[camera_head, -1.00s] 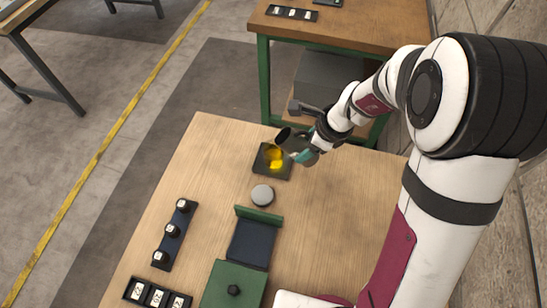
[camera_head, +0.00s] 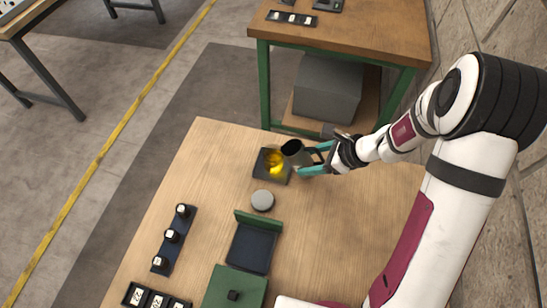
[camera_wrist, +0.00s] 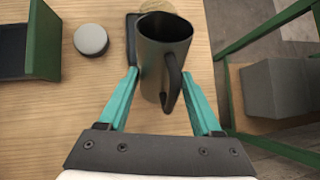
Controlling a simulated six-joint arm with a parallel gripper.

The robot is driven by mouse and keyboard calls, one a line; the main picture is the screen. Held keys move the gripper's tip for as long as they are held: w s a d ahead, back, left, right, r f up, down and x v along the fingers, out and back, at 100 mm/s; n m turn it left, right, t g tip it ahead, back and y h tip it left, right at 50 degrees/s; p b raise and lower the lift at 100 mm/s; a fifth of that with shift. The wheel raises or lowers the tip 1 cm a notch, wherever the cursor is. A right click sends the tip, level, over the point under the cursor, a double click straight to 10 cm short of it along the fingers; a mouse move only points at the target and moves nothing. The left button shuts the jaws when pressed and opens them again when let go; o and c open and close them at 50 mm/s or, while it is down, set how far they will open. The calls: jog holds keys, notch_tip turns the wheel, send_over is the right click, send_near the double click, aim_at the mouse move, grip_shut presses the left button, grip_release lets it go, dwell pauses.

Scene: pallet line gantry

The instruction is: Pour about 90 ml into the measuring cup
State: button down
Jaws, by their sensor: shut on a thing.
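My gripper (camera_head: 312,158) is shut on a dark grey handled jug (camera_wrist: 165,62), with its teal fingers on either side of it. In the head view the jug (camera_head: 303,158) is just right of the measuring cup, its dark mouth facing up and leaning left. The clear measuring cup (camera_head: 275,165) holds yellow liquid and stands on a dark square pad (camera_head: 262,172). I see no stream between them. In the wrist view the jug hides most of the cup (camera_wrist: 157,6). I cannot read the level.
A grey round disc (camera_head: 262,200) lies in front of the pad. Nearer are a green-backed dark tray (camera_head: 252,247), a green box (camera_head: 235,288), a rack of small dark bottles (camera_head: 175,238) and numbered tiles (camera_head: 157,298). The table's right side is mostly clear.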

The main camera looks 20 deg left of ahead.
jog(key=d+y, duration=0.1)
jog(key=y+b, duration=0.1)
jog(key=shift+w+d+f+y, duration=0.1)
jog(key=shift+d+f+y, duration=0.25)
jog(key=shift+f+y, duration=0.05)
jog(key=y, duration=0.1)
jog(key=d+y+b, duration=0.1)
jog(key=y, duration=0.1)
jog(key=shift+w+d+f+t, duration=0.1)
jog(key=shift+w+f+t, duration=0.05)
jog(key=shift+f+t, duration=0.2)
jog(key=shift+b, duration=0.35)
